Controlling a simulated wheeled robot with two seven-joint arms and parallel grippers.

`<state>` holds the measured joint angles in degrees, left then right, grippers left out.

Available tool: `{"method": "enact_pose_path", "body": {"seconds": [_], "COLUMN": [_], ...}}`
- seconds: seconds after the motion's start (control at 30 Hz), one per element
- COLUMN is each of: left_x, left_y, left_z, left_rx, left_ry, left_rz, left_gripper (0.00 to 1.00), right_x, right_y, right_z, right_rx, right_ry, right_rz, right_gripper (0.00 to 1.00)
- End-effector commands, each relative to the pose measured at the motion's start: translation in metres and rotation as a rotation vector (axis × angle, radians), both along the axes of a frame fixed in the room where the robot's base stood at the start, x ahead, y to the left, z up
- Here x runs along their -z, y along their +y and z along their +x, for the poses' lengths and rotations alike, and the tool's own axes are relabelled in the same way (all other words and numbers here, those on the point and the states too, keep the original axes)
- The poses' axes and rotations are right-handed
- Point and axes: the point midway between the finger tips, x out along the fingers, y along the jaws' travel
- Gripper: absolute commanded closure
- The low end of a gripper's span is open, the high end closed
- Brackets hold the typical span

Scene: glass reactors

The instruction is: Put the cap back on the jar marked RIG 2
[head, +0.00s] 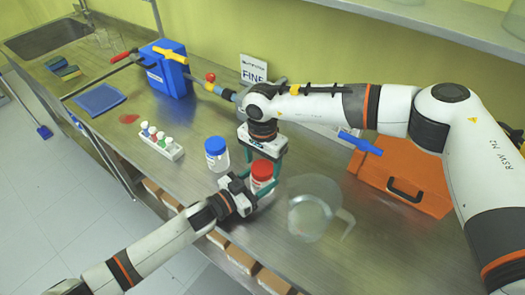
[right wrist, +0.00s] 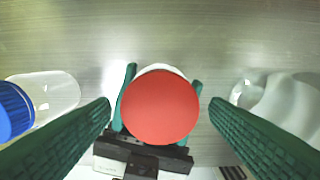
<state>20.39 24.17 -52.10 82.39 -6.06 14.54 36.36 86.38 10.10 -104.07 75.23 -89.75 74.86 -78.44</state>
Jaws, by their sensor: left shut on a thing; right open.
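A jar (head: 262,185) with a red cap (head: 262,169) stands upright on the metal bench. Its label is too small to read. The red cap (right wrist: 160,107) sits over the jar top, with a pale rim showing behind it; I cannot tell whether it is seated. My left gripper (head: 258,187) is shut around the jar body from the near side. My right gripper (head: 264,165) points down over the jar, open, with its green fingers on either side of the cap. In the right wrist view, gaps show between those fingers and the cap.
A blue-capped jar (head: 216,154) stands just left and a clear pitcher (head: 315,208) just right. A vial rack (head: 160,142), blue container (head: 168,72), orange case (head: 405,175) and sign (head: 254,72) stand farther off. The bench's front edge is close to my left arm.

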Motion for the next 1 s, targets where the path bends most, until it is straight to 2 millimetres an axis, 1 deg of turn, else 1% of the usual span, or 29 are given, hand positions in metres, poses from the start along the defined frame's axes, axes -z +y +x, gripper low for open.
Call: {"method": "enact_pose_path", "body": {"seconds": [0.03, 0.13, 0.4, 0.47, 0.6, 0.7, 0.87, 0.97, 1.0], "left_x": [0.0000, 0.0000, 0.0000, 0.0000, 0.0000, 0.0000, 0.0000, 0.0001, 0.0001], "left_y": [0.0000, 0.0001, 0.0001, 0.0001, 0.0001, 0.0001, 0.0001, 0.0001, 0.0001], "left_z": [0.0000, 0.0001, 0.0001, 0.0001, 0.0001, 0.0001, 0.0001, 0.0001, 0.0001], "left_rx": [0.000, 0.000, 0.000, 0.000, 0.000, 0.000, 0.000, 0.000, 0.000], "left_ry": [0.000, 0.000, 0.000, 0.000, 0.000, 0.000, 0.000, 0.000, 0.000], "left_rz": [0.000, 0.000, 0.000, 0.000, 0.000, 0.000, 0.000, 0.000, 0.000], "left_gripper": [1.00, 1.00, 1.00, 1.00, 1.00, 1.00, 1.00, 1.00, 1.00], "right_x": [0.0043, 0.0084, 0.0092, 0.0092, 0.0090, 0.0089, 0.0089, 0.0091, 0.0092], "right_y": [0.0002, 0.0002, 0.0001, 0.0001, 0.0001, 0.0001, 0.0000, 0.0000, 0.0000], "right_z": [-0.0004, -0.0003, -0.0002, -0.0002, -0.0001, -0.0001, -0.0001, -0.0003, -0.0003], "right_rx": [0.000, 0.000, 0.000, 0.000, 0.000, 0.000, 0.021, 0.124, 0.192], "right_ry": [0.001, 0.000, 0.000, 0.000, 0.000, 0.000, 0.000, 0.001, 0.001], "right_rz": [-0.001, 0.000, 0.000, 0.000, 0.000, 0.000, 0.000, 0.001, 0.000], "right_gripper": [0.30, 0.30, 0.30, 0.38, 0.61, 0.75, 0.75, 0.75, 0.75]}}
